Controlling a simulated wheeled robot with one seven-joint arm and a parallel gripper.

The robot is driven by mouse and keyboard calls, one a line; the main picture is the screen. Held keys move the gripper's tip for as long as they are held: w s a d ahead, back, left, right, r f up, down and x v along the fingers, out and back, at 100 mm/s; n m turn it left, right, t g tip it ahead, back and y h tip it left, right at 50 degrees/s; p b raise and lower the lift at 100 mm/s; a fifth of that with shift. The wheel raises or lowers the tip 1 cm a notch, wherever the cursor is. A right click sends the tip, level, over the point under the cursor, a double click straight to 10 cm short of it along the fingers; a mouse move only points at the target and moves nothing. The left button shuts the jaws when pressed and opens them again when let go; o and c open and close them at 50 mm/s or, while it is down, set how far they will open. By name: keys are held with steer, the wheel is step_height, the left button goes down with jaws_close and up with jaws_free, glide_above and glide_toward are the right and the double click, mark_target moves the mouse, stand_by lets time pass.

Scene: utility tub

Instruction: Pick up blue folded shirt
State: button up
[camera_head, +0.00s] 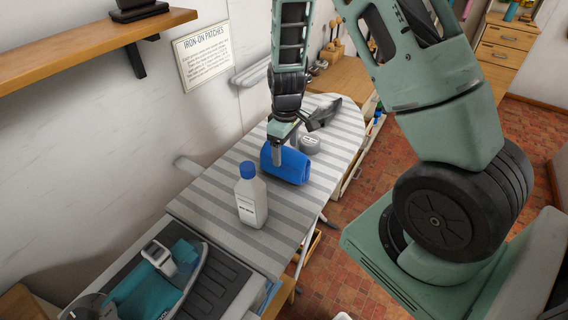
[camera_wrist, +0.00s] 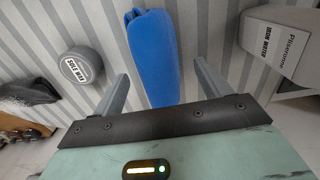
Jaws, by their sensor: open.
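The blue folded shirt (camera_head: 286,164) is a soft roll-like bundle lying on the striped ironing board (camera_head: 215,201). In the wrist view the shirt (camera_wrist: 153,58) runs up from between the fingers toward the top edge. My gripper (camera_head: 280,152) points down at the shirt's far left side in the head view. In the wrist view my gripper (camera_wrist: 160,88) is open, with one finger on each side of the shirt's near end. Both fingers look apart from the cloth there. I cannot tell how far above the board the fingertips are.
A white bottle with a blue cap (camera_head: 250,196) stands close in front of the shirt. A grey round tin (camera_head: 310,144) sits just behind it, and a dark object lies beyond. A teal iron (camera_head: 160,272) rests at the board's near end. A wooden shelf (camera_head: 95,42) juts from the wall.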

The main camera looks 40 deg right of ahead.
steer(key=shift+w+a+f+p, duration=0.15)
steer(key=shift+f+p, duration=0.65)
steer(key=shift+f, duration=1.5)
steer(key=c, duration=1.2)
